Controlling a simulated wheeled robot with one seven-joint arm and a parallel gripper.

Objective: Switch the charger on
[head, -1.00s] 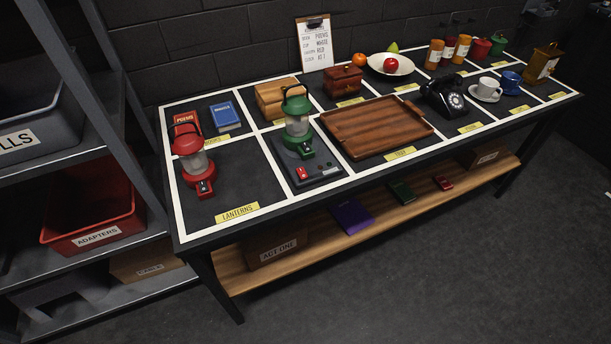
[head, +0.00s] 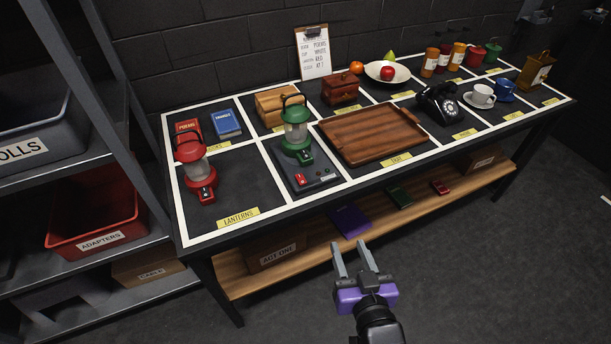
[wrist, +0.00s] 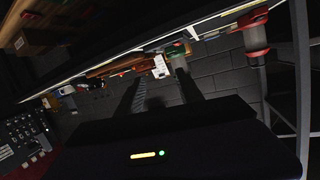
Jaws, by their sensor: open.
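The charger (head: 313,182) is a dark flat pad on the table, with a red switch (head: 300,178) and small dark buttons along its front edge. A green lantern (head: 296,132) stands on it. A red lantern (head: 193,165) stands to its left in the square labelled LANTERNS. My gripper (head: 355,258) is open and empty, in front of the table and below its top, well short of the charger. In the wrist view the green lantern (wrist: 176,50) and red lantern (wrist: 256,38) appear tilted and small. The switch's position is too small to tell.
A wooden tray (head: 345,153) lies right of the charger. A black telephone (head: 441,104), cups and jars stand farther right. A lower shelf (head: 300,263) holds boxes and books. Shelving with a red ADAPTERS bin (head: 75,238) stands left. The floor in front is free.

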